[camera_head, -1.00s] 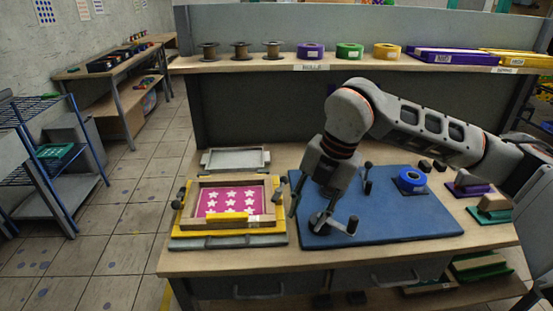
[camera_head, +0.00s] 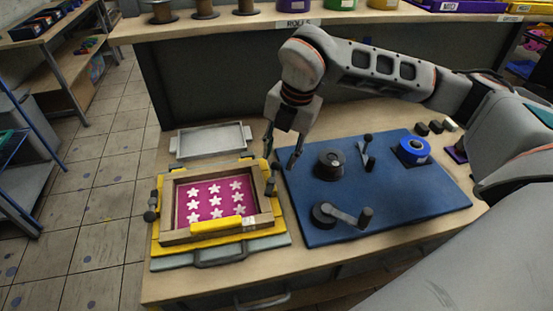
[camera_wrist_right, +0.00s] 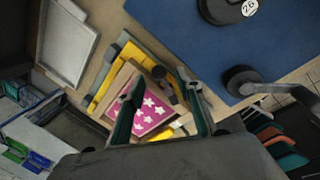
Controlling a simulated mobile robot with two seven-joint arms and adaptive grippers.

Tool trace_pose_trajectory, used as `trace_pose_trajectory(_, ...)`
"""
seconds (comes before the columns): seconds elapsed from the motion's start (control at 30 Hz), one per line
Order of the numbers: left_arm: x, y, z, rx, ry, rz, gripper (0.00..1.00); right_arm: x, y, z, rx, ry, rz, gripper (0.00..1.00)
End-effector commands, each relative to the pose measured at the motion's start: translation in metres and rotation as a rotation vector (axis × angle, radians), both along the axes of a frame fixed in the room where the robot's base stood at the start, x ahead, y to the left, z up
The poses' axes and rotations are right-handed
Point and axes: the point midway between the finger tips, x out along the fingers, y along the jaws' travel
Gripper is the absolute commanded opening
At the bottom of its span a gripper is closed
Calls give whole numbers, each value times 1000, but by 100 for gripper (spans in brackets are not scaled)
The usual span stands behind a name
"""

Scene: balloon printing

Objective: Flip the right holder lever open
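The screen frame (camera_head: 175,234), with wooden sides and a pink sheet of white stars (camera_head: 216,205), lies on a yellow base at the table's left. The right holder lever (camera_head: 270,182), small and dark, is at the frame's right edge. My right gripper (camera_head: 282,159) is open and points down just above and beside this lever, with nothing held. Its two fingers also show in the right wrist view (camera_wrist_right: 158,90). My left gripper is out of view.
The left holder lever (camera_head: 151,206) is on the frame's other side. A grey tray (camera_head: 211,142) lies behind. A blue mat (camera_head: 420,205) to the right carries a black round weight (camera_head: 329,164), a crank handle (camera_head: 345,215), an upright lever (camera_head: 367,150) and a blue roll (camera_head: 413,150).

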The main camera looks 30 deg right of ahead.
Motion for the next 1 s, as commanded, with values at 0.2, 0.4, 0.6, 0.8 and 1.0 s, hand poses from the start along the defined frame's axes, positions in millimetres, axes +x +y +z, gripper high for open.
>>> trace_pose_trajectory(0.2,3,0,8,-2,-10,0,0,4,3,-26,1,2,-1,35)
trace_pose_trajectory(0.4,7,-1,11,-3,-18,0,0,5,4,-32,1,-1,0,35)
trace_pose_trajectory(0.6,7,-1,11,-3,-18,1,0,5,4,-32,1,-1,0,30)
trace_pose_trajectory(0.8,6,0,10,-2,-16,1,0,5,4,-32,1,-1,0,0)
trace_pose_trajectory(1.0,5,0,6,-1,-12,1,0,7,6,-32,1,0,44,0)
